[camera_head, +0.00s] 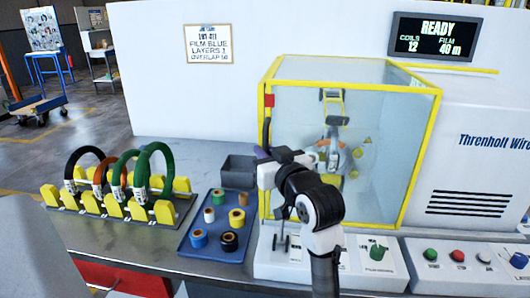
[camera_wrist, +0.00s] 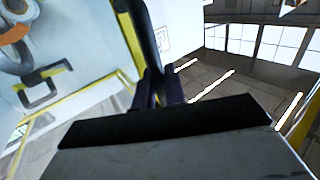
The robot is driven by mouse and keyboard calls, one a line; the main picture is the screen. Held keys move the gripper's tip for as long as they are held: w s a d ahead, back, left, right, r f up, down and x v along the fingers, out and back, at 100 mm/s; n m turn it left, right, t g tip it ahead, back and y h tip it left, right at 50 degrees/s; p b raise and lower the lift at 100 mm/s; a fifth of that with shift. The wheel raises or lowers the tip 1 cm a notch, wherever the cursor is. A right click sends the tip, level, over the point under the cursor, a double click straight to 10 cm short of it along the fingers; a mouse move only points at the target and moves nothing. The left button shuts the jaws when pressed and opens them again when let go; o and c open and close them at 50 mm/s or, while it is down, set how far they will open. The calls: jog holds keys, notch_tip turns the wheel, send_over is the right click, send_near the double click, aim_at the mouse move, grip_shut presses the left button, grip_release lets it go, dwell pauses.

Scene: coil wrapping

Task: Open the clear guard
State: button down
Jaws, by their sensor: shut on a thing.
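The clear guard (camera_head: 407,150) is a see-through box with a yellow frame, standing on the machine at the right of the head view. It looks closed, with the wrapping parts visible behind its panel. A dark upright handle (camera_head: 266,134) runs along its left front edge, below a red block. My gripper (camera_head: 262,153) is at the lower end of this handle. In the wrist view, the dark fingers (camera_wrist: 160,88) are shut on the dark handle bar (camera_wrist: 140,35), beside the yellow frame (camera_wrist: 126,45). The exact contact is partly hidden by my gripper.
A blue tray (camera_head: 187,245) with several tape rolls and a grey bin (camera_head: 238,168) lie left of the guard. A yellow rack (camera_head: 75,204) holds several coils. Control panels (camera_head: 470,257) line the front right. A screen (camera_head: 433,36) reads READY.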

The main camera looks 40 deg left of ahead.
jog(key=w+d+b, duration=0.1)
jog(key=w+d, duration=0.5)
jog(key=d, duration=0.4)
jog(key=w+d+b, duration=0.1)
jog(key=w+d, duration=0.5)
jog(key=d, duration=0.4)
jog(key=w+d+b, duration=0.1)
jog(key=w+d, duration=0.5)
jog(key=d, duration=0.4)
jog(key=shift+w+d, duration=0.1)
jog(key=shift+w, duration=0.15)
jog(key=c, duration=1.8)
grip_release()
jog(key=b+v, duration=0.3)
jog(key=v, duration=1)
jog(key=shift+s+d+r, duration=0.1)
jog(key=shift+s+d, duration=0.05)
jog(key=shift+d, duration=0.15)
